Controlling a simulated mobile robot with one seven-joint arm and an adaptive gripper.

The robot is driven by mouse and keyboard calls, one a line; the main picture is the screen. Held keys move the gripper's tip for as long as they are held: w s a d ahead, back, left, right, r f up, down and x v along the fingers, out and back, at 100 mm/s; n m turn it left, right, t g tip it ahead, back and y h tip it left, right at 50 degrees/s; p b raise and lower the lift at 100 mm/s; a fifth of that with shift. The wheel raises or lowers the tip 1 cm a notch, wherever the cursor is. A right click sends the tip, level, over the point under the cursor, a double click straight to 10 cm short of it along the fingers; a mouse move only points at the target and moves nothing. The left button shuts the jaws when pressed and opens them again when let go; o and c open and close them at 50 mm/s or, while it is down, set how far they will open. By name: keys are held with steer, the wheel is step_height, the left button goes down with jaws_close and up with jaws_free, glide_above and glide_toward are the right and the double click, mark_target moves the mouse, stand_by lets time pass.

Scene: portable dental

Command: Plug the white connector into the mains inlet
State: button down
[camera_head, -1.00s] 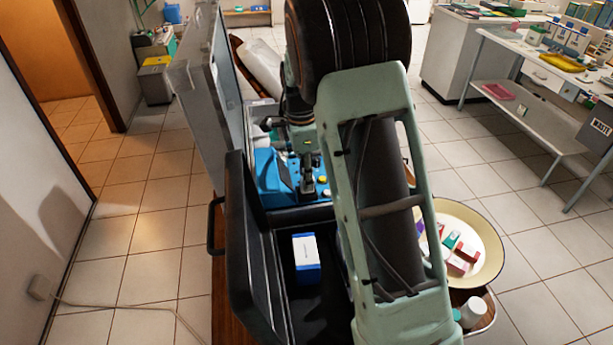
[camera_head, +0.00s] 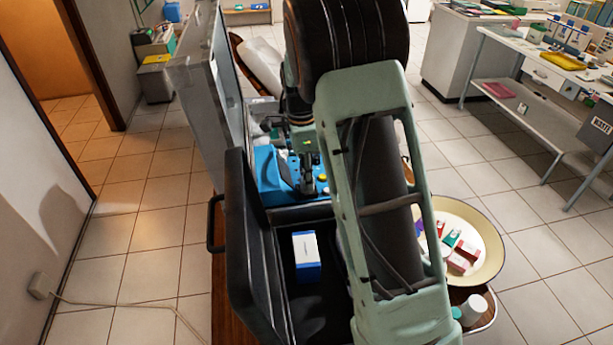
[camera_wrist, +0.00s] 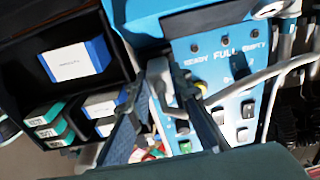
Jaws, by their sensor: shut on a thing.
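The blue dental unit (camera_head: 268,172) stands in the open case. Its blue panel (camera_wrist: 213,62), with lettering, lamps and switches, fills much of the wrist view. In the head view my gripper (camera_head: 308,186) is low at the unit's right side, and the held piece is too small to make out. I cannot pick out the mains inlet; my fingers hide part of the panel.
The black case compartment holds a blue-and-white box (camera_head: 307,256); the wrist view also shows several smaller boxes. A grey hose (camera_wrist: 262,75) crosses the panel's right side. A cream basin (camera_head: 487,238) with small packs is at right. The case lid (camera_head: 205,95) rises at left.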

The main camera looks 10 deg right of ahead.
steer(key=shift+f, duration=0.35)
steer(key=c, duration=1.7)
jaws_free()
steer(key=shift+r, duration=0.15)
steer(key=r, duration=1.1)
steer(key=shift+a+r, duration=0.35)
